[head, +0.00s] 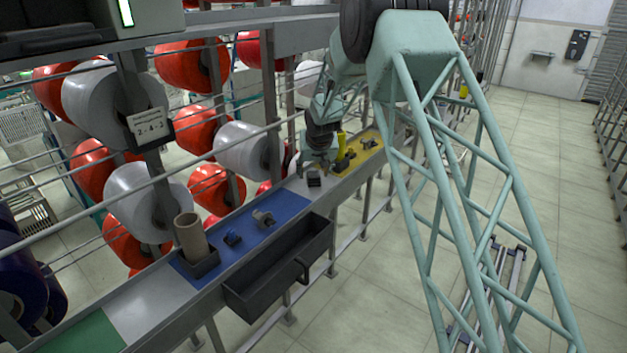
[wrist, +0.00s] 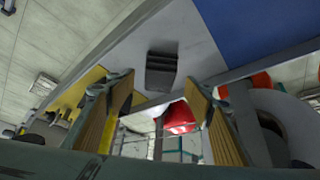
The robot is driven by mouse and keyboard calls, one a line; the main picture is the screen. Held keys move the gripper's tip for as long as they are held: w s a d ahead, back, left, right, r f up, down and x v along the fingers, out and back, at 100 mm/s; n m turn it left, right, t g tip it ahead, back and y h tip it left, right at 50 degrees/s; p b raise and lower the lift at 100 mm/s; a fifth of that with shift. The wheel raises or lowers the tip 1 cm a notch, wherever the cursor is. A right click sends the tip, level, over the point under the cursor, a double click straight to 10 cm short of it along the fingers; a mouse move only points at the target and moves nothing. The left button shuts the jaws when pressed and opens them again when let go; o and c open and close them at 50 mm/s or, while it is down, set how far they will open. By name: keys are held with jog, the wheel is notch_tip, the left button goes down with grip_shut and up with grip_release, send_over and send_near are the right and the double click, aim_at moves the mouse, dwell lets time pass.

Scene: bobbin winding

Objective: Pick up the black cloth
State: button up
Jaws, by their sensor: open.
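A small dark folded piece, which looks like the black cloth (head: 314,179), lies on the bare grey stretch of the shelf between the blue mat and the yellow mat. In the wrist view the cloth (wrist: 161,72) shows as a dark block with layered edges. My gripper (head: 318,165) is just above it in the head view. In the wrist view my gripper (wrist: 160,95) has its two yellow-padded fingers spread wide, with the cloth beyond them and roughly centred in the gap. Nothing is between the fingers.
The blue mat (head: 204,277) holds a cardboard tube (head: 190,237) in a dark holder and small blue and grey parts. The yellow mat (head: 373,158) holds a yellow bottle and dark parts. A black bin (head: 255,290) hangs in front. Red and white bobbins stand behind rails.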

aim_at(313, 174)
jog(key=shift+x, duration=1.8)
jog(key=c, duration=1)
jog(key=shift+r, duration=0.15)
jog(key=shift+r, duration=1.7)
jog(key=s+b, duration=0.1)
jog(key=s, duration=0.4)
jog(key=s+d+r+b, duration=0.1)
jog(key=s, duration=0.4)
jog(key=s+d+b, duration=0.1)
jog(key=s, duration=0.4)
jog(key=shift+s+d+r, duration=0.15)
jog(key=shift+s, duration=0.25)
